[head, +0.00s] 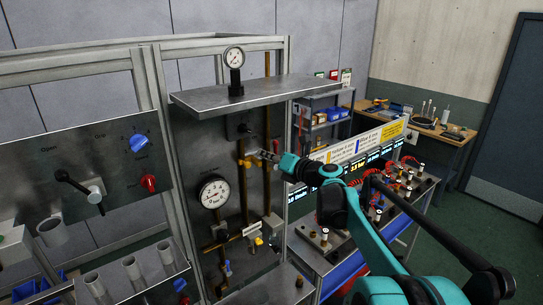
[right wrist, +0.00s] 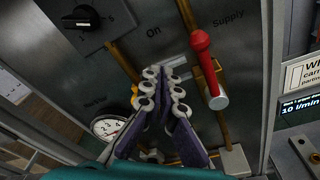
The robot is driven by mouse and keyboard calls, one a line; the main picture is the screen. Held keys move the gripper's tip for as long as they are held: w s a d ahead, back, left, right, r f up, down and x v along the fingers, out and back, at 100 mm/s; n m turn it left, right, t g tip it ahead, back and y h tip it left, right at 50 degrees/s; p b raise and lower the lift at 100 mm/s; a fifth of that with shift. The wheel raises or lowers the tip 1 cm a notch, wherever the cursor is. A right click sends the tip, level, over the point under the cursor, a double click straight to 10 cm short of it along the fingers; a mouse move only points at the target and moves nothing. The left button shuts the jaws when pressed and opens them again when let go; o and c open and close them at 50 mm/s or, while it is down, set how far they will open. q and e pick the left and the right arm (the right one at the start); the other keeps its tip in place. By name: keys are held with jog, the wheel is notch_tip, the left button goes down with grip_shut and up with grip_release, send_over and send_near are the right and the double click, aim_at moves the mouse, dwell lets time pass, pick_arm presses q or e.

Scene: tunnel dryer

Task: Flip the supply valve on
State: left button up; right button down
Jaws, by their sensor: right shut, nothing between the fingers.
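The supply valve shows in the right wrist view as a red lever handle (right wrist: 201,50) on a pale metal hub (right wrist: 218,101). The handle points up and leans slightly left, with the word "Supply" to its upper right and "On" to its left. My right gripper (right wrist: 163,78) is shut and empty, left of the lever and apart from it in that picture. My left gripper is not in view.
A metal shelf (head: 245,93) carrying a small gauge (head: 234,57) juts out above my right gripper. A larger gauge (head: 214,194) and brass pipes lie left and below. A black knob (right wrist: 86,18) sits upper left in the wrist view. A display bench (head: 340,245) stands right.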

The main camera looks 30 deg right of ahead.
jog(key=shift+f+b+v, duration=0.5)
jog(key=shift+b+v, duration=0.15)
jog(key=shift+v, duration=4.35)
jog(key=s+a+f+n+g+b, duration=0.4)
jog(key=a+f+n+b, duration=0.4)
jog(key=a+f+n, duration=0.5)
jog(key=s+a+f+n+g+b, duration=0.35)
jog(key=a+f+n+b, duration=0.45)
jog(key=f, duration=0.9)
pick_arm(q)
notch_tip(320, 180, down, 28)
jog(key=b, duration=1)
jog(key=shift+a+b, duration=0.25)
jog(key=shift+b, duration=0.1)
pick_arm(e)
jog(key=s+a+f+n+h, duration=0.1)
jog(key=s+f+n, duration=0.3)
jog(key=f+n, duration=0.3)
jog(key=s+a+f+n+g+h, duration=0.1)
jog(key=s+a+f+n, duration=0.1)
jog(key=s+f+n, duration=0.2)
jog(key=s+a+f+n+g+h, duration=0.1)
jog(key=s+f+n, duration=0.3)
jog(key=f+n, duration=0.5)
jog(key=shift+s+a+f+n, duration=0.2)
jog(key=shift+a+f+n, duration=0.2)
jog(key=shift+f, duration=0.6)
